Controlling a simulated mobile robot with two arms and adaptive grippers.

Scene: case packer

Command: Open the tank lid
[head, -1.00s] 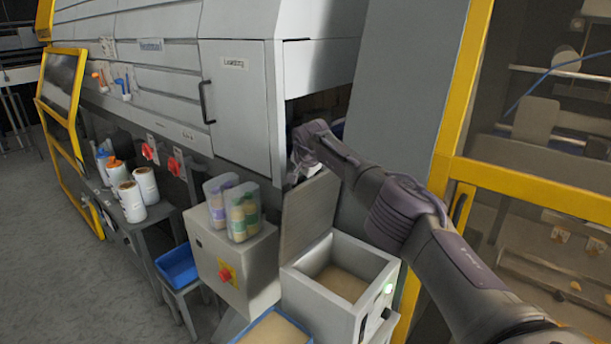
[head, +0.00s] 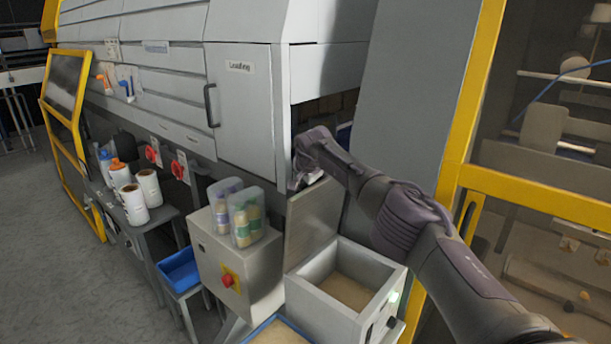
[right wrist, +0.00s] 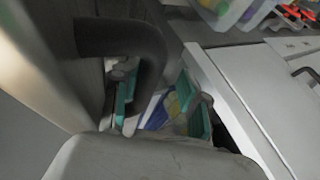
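The tank (head: 330,317) is a light grey box with tan material inside, in the lower middle of the head view. Its grey lid (head: 312,222) stands raised, roughly upright, at the tank's back left side, and the tank's top is uncovered. My right gripper (head: 302,180) is by the lid's top edge, partly hidden by its wrist. In the right wrist view, its teal-padded fingers (right wrist: 160,100) are apart. A black curved handle (right wrist: 125,38) on a grey panel crosses close to the left finger; I cannot tell whether they touch. My left gripper is not in view.
A grey control box (head: 235,270) with a red knob carries clear containers of bottles (head: 243,218) left of the tank. A blue tray (head: 180,268) sits beyond it. The white machine's loading door (head: 240,110) is above; a yellow frame (head: 540,195) stands right.

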